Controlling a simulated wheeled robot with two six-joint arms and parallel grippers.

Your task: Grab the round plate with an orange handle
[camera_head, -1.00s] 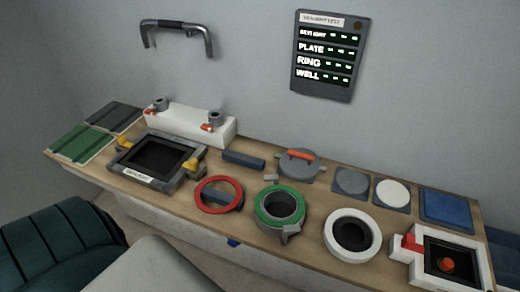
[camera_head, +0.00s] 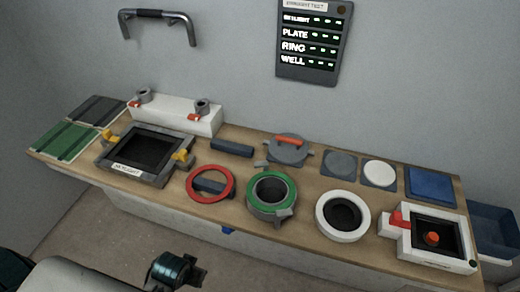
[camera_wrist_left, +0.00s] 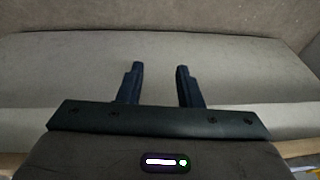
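The round grey plate (camera_head: 289,154) with an orange handle (camera_head: 290,141) lies at the back of the wooden bench, right of a dark blue bar. Nothing touches it from my side. My left gripper shows in the left wrist view (camera_wrist_left: 158,85), its two dark fingers apart with nothing between them, in front of a pale surface. In the head view a dark part of one of my arms shows at the bottom left, far from the plate; its fingers cannot be made out. My right gripper cannot be identified in any view.
On the bench (camera_head: 300,229) stand a green-topped ring fitting (camera_head: 253,194), a red ring (camera_head: 188,180), a white ring (camera_head: 343,235), a framed skylight (camera_head: 107,153) and a white box (camera_head: 406,244). Grey and white discs lie right of the plate. A checklist panel (camera_head: 307,72) hangs on the wall.

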